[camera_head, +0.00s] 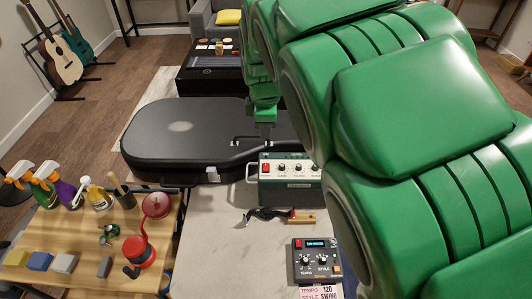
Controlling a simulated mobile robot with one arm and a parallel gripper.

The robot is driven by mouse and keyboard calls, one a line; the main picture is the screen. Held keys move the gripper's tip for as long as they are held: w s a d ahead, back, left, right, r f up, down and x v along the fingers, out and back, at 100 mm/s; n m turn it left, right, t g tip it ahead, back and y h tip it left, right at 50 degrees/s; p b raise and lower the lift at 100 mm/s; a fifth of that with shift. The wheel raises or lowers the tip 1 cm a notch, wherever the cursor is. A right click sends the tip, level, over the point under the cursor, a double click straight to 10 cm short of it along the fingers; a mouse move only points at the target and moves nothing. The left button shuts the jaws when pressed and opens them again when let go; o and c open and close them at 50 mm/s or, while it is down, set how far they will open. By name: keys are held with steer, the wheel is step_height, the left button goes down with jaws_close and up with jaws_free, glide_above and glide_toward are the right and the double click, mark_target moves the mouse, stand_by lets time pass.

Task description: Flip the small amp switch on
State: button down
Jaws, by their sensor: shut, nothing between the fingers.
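The small amp (290,188) is a dark green box with a pale panel, near the middle of the camera_head view. It stands at the back of the light grey worktop (212,240). I cannot tell which way the switch is set. My gripper (264,132) hangs at the end of my green arm, pointing down, above the amp's back left in the picture. It is small here and looks shut and empty. It appears apart from the switch. My arm covers the right side.
A black guitar case (180,135) lies behind the amp. A tempo pedal (318,262) and a wooden-handled tool (298,217) lie in front. The wooden bench (85,240) at left holds spray bottles (68,193), red containers (140,250) and blocks (64,263).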

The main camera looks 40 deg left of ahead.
mark_target(266, 164)
steer(key=f, duration=0.4)
steer(key=w+a+f, duration=0.1)
steer(key=f, duration=0.8)
steer(key=shift+w+a+f, duration=0.3)
steer(key=shift+f, duration=0.05)
steer(key=shift+f, duration=0.1)
